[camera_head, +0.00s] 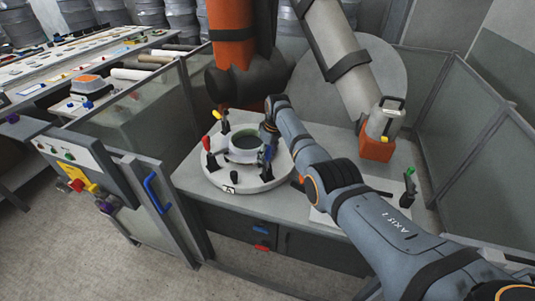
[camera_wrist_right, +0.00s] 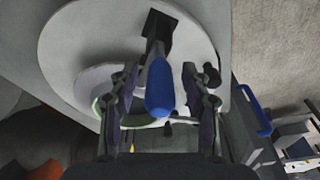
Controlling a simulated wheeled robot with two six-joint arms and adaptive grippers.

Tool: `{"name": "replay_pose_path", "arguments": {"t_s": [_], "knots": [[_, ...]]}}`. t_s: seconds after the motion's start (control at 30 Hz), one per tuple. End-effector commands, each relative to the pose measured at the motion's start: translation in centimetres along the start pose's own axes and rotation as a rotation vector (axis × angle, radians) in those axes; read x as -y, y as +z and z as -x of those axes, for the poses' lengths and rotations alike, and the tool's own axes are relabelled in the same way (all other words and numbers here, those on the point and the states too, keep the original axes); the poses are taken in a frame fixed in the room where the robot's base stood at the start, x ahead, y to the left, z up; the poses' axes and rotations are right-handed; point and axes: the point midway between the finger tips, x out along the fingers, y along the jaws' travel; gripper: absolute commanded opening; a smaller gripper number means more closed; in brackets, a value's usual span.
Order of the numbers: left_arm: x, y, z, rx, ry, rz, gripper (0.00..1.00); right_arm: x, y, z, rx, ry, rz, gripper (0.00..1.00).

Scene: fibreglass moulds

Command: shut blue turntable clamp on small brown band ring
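The white turntable (camera_head: 228,183) carries a ring (camera_head: 243,157) at its middle, looking dark with a greenish inner rim; I cannot make out a brown band. Clamps stand around it: a red-handled one (camera_head: 206,143), a yellow-handled one (camera_head: 217,116) and the blue clamp (camera_head: 267,153). My right gripper (camera_head: 268,137) is over the blue clamp. In the right wrist view, the blue handle (camera_wrist_right: 160,88) lies between the two spread fingers of the gripper (camera_wrist_right: 160,80), with gaps on both sides. The ring shows partly behind the left finger. My left gripper is not in view.
Fence panels (camera_head: 465,135) close the right side. A control box (camera_head: 75,165) is at left.

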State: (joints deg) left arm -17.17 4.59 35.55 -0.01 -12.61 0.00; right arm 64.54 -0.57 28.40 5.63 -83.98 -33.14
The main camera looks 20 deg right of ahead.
Motion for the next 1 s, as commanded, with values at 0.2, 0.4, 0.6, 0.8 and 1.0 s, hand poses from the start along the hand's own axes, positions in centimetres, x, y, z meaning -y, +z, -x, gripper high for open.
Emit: {"name": "replay_pose_path", "arguments": {"t_s": [0.2, 0.4, 0.6, 0.8, 1.0], "knots": [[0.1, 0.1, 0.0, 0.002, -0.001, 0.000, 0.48, -0.1, -0.1, 0.6, -0.001, 0.001, 0.000, 0.48], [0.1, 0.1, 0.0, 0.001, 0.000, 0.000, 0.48, -0.1, -0.1, 4.3, -0.005, 0.004, 0.000, 0.48], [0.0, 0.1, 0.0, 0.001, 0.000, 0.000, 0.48, -0.1, -0.1, 9.1, -0.004, 0.002, 0.000, 0.48], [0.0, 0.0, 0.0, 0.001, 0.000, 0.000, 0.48, 0.0, -0.1, 11.6, 0.000, 0.000, 0.000, 0.48], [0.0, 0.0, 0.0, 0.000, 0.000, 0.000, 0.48, 0.0, 0.0, 12.0, 0.000, 0.000, 0.000, 0.48]]}}
